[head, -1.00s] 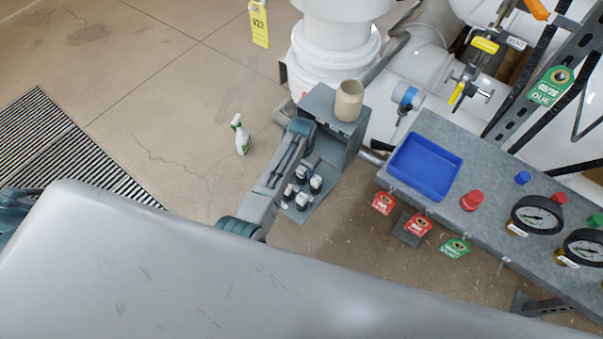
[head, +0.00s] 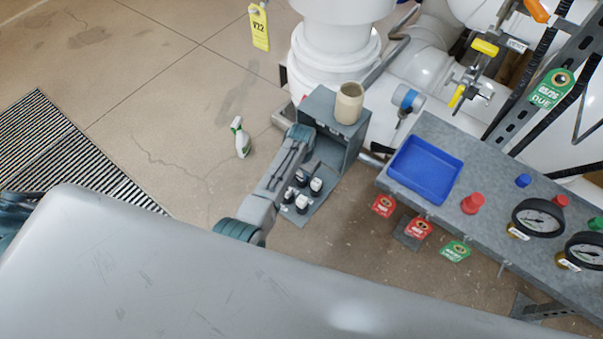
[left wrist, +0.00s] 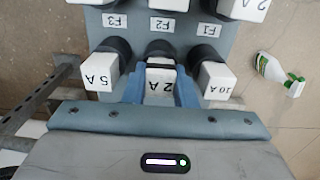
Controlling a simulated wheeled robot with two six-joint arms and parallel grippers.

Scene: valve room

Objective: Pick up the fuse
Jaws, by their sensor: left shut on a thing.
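The fuses are white blocks with black bases on a grey panel (head: 291,219). In the left wrist view, the middle one, labelled 2 A (left wrist: 159,88), sits between the blue fingers of my left gripper (left wrist: 160,92). The gripper is shut on it, and it still appears in line with its neighbours. A 5 A fuse (left wrist: 100,76) is close on the left and a 10 A fuse (left wrist: 217,80) close on the right. In the head view, my left arm reaches over the panel and partly hides the fuses and the gripper's fingers. My right gripper is not in view.
A grey open box (head: 350,145) with a beige cup (head: 349,103) on top stands behind the panel. A spray bottle (head: 242,140) stands on the floor. A bench with a blue tray (head: 425,168), a red knob (head: 473,203) and gauges (head: 538,216) is at right.

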